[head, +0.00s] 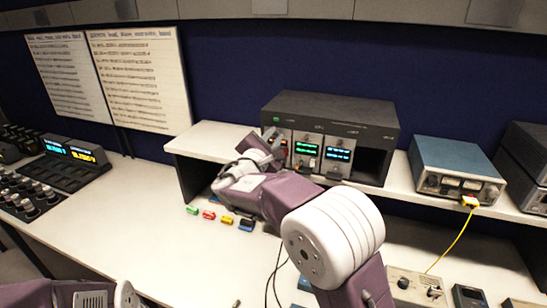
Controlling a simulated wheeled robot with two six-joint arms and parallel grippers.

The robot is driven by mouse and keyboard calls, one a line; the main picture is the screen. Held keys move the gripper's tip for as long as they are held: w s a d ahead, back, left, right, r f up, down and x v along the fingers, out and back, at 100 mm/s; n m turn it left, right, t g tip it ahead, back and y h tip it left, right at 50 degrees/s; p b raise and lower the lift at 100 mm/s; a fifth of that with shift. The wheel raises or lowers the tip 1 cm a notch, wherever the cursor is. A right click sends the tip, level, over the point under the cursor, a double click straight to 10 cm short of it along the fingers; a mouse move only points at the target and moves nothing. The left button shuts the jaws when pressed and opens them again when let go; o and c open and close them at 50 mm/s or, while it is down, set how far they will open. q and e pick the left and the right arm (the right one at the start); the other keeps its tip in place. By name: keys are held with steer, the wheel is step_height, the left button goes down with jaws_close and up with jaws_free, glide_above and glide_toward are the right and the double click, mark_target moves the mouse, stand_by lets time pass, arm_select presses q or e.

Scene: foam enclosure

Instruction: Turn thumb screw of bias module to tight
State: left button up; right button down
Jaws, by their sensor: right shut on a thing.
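The dark rack (330,108) stands on the raised shelf and holds several modules in its front, with an empty bay at its right. One module shows a green display (306,149) and the one beside it a blue display (338,154). Labels are too small to tell which is the bias module. My right gripper (277,147) is at the left part of the rack front, shut on a small part there, which looks like the thumb screw. The gripper and wrist hide this screw and much of the leftmost module. Of my left arm, only links show at the bottom left; its gripper is out of view.
A blue instrument (455,168) with a yellow cable stands on the shelf to the right. Small coloured blocks (227,220) lie on the desk below my right arm. Control boxes (60,165) stand at the left. The left middle of the desk is clear.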

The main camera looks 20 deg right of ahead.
steer(key=m+b, duration=0.3)
steer(key=b, duration=0.2)
steer(key=m+b, duration=0.4)
steer(key=b, duration=0.1)
steer(key=m+b, duration=0.4)
steer(key=shift+f+b, duration=0.35)
steer(key=shift+b, duration=0.05)
steer(key=shift+m+b, duration=0.35)
steer(key=shift+m, duration=0.05)
steer(key=m+b, duration=0.2)
steer(key=m, duration=0.1)
steer(key=shift+m, duration=0.3)
steer(key=m+b, duration=0.2)
steer(key=m, duration=0.1)
steer(key=shift+r+m, duration=0.15)
steer(key=shift+m, duration=0.25)
steer(key=m+b, duration=0.1)
steer(key=m, duration=0.3)
steer(key=shift+m, duration=2.1)
steer(key=shift+r, duration=0.1)
